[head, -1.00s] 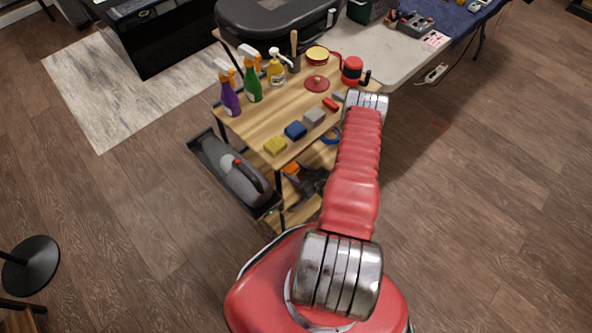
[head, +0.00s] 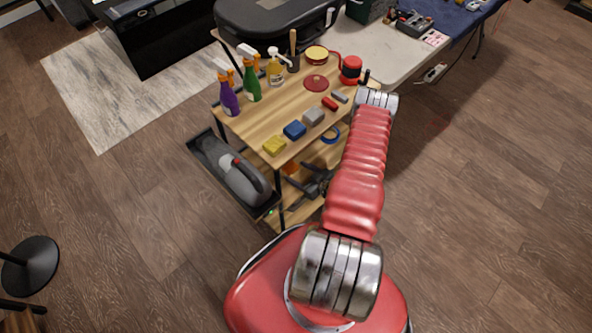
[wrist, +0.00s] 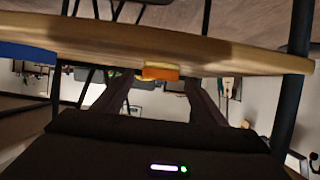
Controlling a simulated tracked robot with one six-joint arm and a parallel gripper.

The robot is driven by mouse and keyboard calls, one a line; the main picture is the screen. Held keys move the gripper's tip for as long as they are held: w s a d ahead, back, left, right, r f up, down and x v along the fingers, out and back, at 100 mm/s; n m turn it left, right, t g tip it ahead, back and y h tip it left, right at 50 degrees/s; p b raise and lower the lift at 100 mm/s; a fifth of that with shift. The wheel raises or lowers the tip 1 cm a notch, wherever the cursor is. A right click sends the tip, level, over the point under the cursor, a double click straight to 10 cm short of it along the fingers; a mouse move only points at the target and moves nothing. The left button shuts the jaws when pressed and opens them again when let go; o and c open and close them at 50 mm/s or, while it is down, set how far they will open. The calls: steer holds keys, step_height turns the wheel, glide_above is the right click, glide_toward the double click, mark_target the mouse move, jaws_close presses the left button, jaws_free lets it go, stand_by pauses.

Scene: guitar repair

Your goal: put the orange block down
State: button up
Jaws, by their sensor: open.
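The orange block (head: 291,168) rests on the lower shelf (head: 300,208) of the wooden cart, partly shaded by the top shelf. In the wrist view the orange block (wrist: 161,73) shows at the shelf edge, centred ahead of my gripper. My gripper (head: 311,185) is dark and sits right of the block in the head view, apart from it. In the wrist view the two dark fingers of my gripper (wrist: 162,91) are spread, with nothing held between them.
A blue tape ring (head: 331,134) lies on the lower shelf. The top shelf holds yellow (head: 275,145), blue (head: 294,130) and grey (head: 313,116) blocks, spray bottles and a red jug (head: 351,70). Cart legs (wrist: 299,70) stand near my gripper. Open floor lies right.

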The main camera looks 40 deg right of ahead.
steer(key=v, duration=0.9)
steer(key=shift+s, duration=0.25)
stand_by(0.6)
